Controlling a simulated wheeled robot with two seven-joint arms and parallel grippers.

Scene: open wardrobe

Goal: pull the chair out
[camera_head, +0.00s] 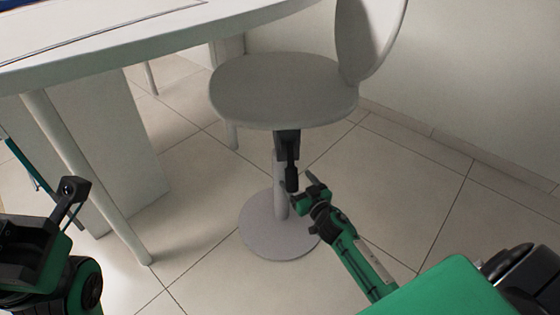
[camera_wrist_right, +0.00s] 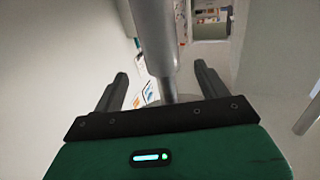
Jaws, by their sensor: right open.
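The chair (camera_head: 285,92) has a round pale seat, a backrest at its right, a grey column and a round floor base (camera_head: 262,238). It stands upright at the table's right end. My right gripper (camera_head: 300,186) is low beside the column, under the seat. In the right wrist view its two dark fingers (camera_wrist_right: 162,88) are spread apart, and the column (camera_wrist_right: 154,45) appears between them; contact cannot be made out.
A white table (camera_head: 150,38) fills the upper left, with its edge close to the chair seat. A table leg (camera_head: 85,175) and a panel stand below it. A wall (camera_head: 470,80) is behind the chair. Tiled floor (camera_head: 420,170) is clear to the right of the chair.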

